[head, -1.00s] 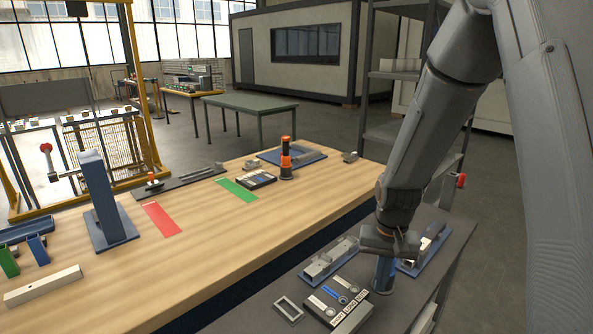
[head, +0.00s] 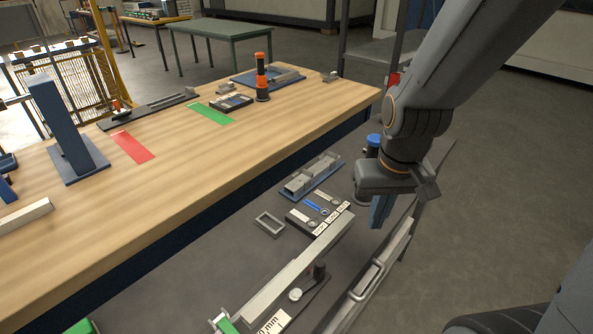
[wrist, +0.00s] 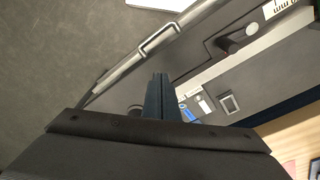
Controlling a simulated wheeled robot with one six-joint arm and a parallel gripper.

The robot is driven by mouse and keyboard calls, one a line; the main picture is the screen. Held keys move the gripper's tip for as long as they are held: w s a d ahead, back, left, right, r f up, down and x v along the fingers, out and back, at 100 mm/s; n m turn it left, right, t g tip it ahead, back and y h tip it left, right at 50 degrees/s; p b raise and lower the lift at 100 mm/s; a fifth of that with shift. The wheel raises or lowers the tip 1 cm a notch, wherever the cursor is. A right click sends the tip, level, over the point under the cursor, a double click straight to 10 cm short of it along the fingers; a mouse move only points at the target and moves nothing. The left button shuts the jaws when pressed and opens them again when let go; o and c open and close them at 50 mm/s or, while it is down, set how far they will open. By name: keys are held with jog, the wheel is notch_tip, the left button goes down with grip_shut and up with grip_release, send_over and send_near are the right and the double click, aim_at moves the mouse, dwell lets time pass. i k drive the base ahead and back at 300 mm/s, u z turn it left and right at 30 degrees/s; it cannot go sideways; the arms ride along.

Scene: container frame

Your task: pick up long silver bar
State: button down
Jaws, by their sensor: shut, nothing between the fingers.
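The long silver bar (head: 295,270) lies lengthwise on the dark side bench, with a small dark clamp-like part beside it and a green piece at its near end. In the wrist view the bar (wrist: 255,72) runs diagonally at the right. My gripper (head: 378,224) hangs beyond and to the right of the bar's far end, apart from it. Its blue fingers are together and empty. They also show in the wrist view (wrist: 160,78), pointing towards the bench edge with its handle.
A dark block with labels (head: 320,208), a square frame (head: 269,224) and a blue tray with metal parts (head: 312,178) lie near the bar's far end. A handle (head: 367,281) runs along the bench's right edge. The wooden table (head: 200,160) stands left.

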aim_at(258, 309)
jog(key=z, duration=0.05)
jog(key=k, duration=0.5)
jog(key=z, duration=1.5)
jog(key=i, duration=0.9)
jog(key=u, duration=2)
